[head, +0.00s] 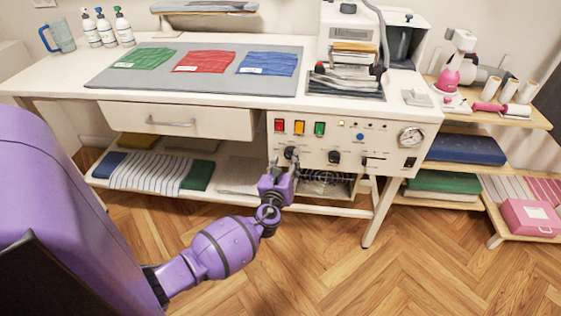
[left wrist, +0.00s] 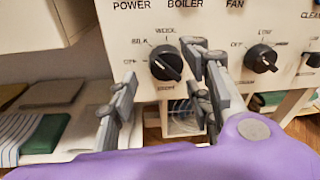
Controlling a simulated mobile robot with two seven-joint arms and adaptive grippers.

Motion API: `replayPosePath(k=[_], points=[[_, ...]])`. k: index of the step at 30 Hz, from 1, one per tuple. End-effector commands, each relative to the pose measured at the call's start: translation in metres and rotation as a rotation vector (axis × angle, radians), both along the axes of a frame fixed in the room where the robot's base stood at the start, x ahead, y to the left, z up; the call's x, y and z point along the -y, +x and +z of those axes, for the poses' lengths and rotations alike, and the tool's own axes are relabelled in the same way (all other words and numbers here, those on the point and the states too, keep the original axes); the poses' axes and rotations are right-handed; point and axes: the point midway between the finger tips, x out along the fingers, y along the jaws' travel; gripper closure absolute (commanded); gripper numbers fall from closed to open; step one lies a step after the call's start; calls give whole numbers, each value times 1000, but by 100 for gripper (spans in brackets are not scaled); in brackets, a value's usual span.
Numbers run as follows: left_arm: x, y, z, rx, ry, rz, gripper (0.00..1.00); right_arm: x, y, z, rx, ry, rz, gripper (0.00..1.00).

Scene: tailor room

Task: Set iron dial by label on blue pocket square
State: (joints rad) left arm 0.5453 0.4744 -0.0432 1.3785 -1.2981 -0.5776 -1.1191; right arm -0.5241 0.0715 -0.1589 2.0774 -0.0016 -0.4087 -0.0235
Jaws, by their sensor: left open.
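The blue pocket square (head: 268,63) lies flat at the right of the grey mat (head: 120,77), with a small white label (head: 251,70) too small to read here. The left dial on the white panel is a black knob (left wrist: 166,63) with labels around it, including SILK, WOOL and OFF. Its pointer line is hard to read. It also shows in the head view (head: 291,153), partly behind my gripper. My left gripper (head: 283,166) is in front of this knob, its fingers (left wrist: 168,75) open on either side of it. I cannot tell if they touch it. My right gripper is not in view.
A second black knob (left wrist: 261,58) sits to the right on the panel (head: 345,130). Coloured buttons (head: 299,127) are above and a gauge (head: 411,137) is at far right. Red (head: 203,61) and green (head: 146,58) pocket squares lie on the mat. A drawer (head: 175,120) is left of the panel.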

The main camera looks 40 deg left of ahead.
Motion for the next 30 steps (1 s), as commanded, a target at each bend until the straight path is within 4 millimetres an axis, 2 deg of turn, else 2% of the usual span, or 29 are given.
replayPosePath(k=[1, 6, 12, 18, 30], points=[[6, -12, -1, -2, -2, -1, 55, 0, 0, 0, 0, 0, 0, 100], [21, -46, 3, -2, -2, 0, 55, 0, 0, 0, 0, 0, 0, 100], [34, -73, 6, -2, -1, 3, 55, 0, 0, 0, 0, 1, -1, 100], [39, -82, 8, -1, 0, 4, 55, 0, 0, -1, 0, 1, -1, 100], [39, -82, 8, -2, 0, 3, 55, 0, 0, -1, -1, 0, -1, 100]])
